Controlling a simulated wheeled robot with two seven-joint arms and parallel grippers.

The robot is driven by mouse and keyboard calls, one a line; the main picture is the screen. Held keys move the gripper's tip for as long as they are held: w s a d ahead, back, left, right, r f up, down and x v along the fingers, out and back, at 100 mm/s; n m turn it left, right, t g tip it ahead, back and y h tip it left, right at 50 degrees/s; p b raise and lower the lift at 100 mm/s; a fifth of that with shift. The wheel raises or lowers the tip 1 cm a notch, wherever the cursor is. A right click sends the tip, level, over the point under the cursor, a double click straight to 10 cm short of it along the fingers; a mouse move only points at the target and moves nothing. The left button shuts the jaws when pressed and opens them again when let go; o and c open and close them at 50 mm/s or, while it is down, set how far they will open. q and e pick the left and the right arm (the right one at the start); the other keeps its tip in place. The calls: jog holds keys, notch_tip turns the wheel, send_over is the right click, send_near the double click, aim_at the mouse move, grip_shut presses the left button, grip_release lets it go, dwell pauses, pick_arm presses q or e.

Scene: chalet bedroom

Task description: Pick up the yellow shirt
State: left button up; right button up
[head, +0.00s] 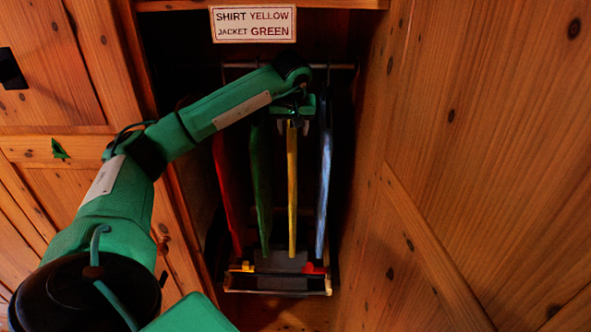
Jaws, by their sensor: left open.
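The yellow shirt (292,190) hangs edge-on in the open wardrobe, between a green garment (262,190) on its left and a pale blue one (324,185) on its right. My left arm comes in from the left, and its gripper (292,126) is at the top of the yellow shirt. The gripper is open; its fingers show on both sides of the shirt's top edge. I cannot tell if they touch it. The shirt's hanger top is hidden behind my gripper. My right gripper is not in view.
A red garment (227,190) hangs left of the green one. A rail (342,66) crosses the top, under a sign (253,23) reading "SHIRT YELLOW, JACKET GREEN". A box (277,284) with folded items stands below. Wooden panels (480,150) close in the right side.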

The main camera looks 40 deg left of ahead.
pick_arm(q)
jog(key=p+x, duration=0.2)
jog(key=x, duration=0.1)
jog(key=p+x, duration=0.1)
jog(key=shift+w+a+f, duration=0.1)
jog(key=shift+a+f, duration=0.1)
jog(key=shift+a, duration=0.2)
jog(key=shift+w+a+f, duration=0.1)
jog(key=shift+w+f, duration=0.05)
jog(key=shift+f, duration=0.35)
jog(key=shift+r, duration=0.1)
grip_shut()
